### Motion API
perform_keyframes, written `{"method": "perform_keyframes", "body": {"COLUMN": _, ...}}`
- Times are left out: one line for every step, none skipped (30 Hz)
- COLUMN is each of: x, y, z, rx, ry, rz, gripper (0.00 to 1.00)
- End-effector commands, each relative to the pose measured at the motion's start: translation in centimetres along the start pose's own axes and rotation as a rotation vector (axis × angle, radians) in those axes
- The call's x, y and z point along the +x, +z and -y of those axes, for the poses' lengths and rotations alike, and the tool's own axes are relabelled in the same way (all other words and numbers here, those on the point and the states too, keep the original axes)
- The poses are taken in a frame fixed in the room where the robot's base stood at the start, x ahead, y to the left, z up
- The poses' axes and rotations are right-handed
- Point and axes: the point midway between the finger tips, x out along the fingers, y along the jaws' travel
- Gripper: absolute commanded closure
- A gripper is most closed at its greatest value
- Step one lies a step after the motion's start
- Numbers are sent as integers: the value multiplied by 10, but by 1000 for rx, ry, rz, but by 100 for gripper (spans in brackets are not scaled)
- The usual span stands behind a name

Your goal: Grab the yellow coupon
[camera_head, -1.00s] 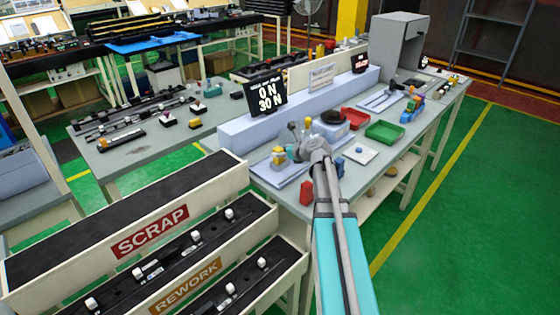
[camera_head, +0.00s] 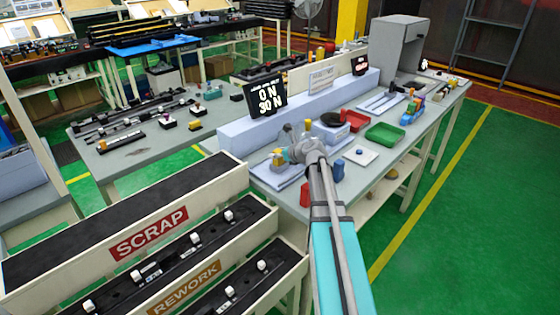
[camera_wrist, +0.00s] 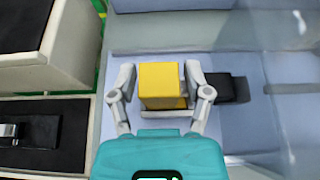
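The yellow coupon (camera_wrist: 160,84) is a small block sitting at the left end of the workbench. A thin gap shows at the left finger, and the right finger is very close to or touching the block. In the head view my gripper (camera_head: 291,154) is small and partly hidden by my wrist.
A black block (camera_wrist: 232,88) lies right of the coupon. The scrap rack (camera_head: 120,225) stands at the left front. A display (camera_head: 265,98) is on the ledge behind.

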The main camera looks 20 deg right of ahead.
Motion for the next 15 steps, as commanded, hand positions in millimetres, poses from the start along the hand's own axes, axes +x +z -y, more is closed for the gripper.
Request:
{"method": "perform_keyframes", "body": {"x": 0, "y": 0, "z": 0, "rx": 0, "ry": 0, "rz": 0, "gripper": 57}}
{"method": "perform_keyframes", "body": {"x": 0, "y": 0, "z": 0, "rx": 0, "ry": 0, "rz": 0, "gripper": 63}}
{"method": "perform_keyframes", "body": {"x": 0, "y": 0, "z": 0, "rx": 0, "ry": 0, "rz": 0, "gripper": 70}}
{"method": "perform_keyframes", "body": {"x": 0, "y": 0, "z": 0, "rx": 0, "ry": 0, "rz": 0, "gripper": 76}}
{"method": "perform_keyframes", "body": {"x": 0, "y": 0, "z": 0, "rx": 0, "ry": 0, "rz": 0, "gripper": 81}}
{"method": "perform_keyframes", "body": {"x": 0, "y": 0, "z": 0, "rx": 0, "ry": 0, "rz": 0, "gripper": 89}}
{"method": "perform_keyframes", "body": {"x": 0, "y": 0, "z": 0, "rx": 0, "ry": 0, "rz": 0, "gripper": 94}}
{"method": "perform_keyframes", "body": {"x": 0, "y": 0, "z": 0, "rx": 0, "ry": 0, "rz": 0, "gripper": 100}}
{"method": "perform_keyframes", "body": {"x": 0, "y": 0, "z": 0, "rx": 0, "ry": 0, "rz": 0, "gripper": 100}}
{"method": "perform_keyframes", "body": {"x": 0, "y": 0, "z": 0, "rx": 0, "ry": 0, "rz": 0, "gripper": 100}}
{"method": "perform_keyframes", "body": {"x": 0, "y": 0, "z": 0, "rx": 0, "ry": 0, "rz": 0, "gripper": 100}}
{"method": "perform_keyframes", "body": {"x": 0, "y": 0, "z": 0, "rx": 0, "ry": 0, "rz": 0, "gripper": 100}}
{"method": "perform_keyframes", "body": {"x": 0, "y": 0, "z": 0, "rx": 0, "ry": 0, "rz": 0, "gripper": 100}}
{"method": "perform_keyframes", "body": {"x": 0, "y": 0, "z": 0, "rx": 0, "ry": 0, "rz": 0, "gripper": 100}}
{"method": "perform_keyframes", "body": {"x": 0, "y": 0, "z": 0, "rx": 0, "ry": 0, "rz": 0, "gripper": 100}}
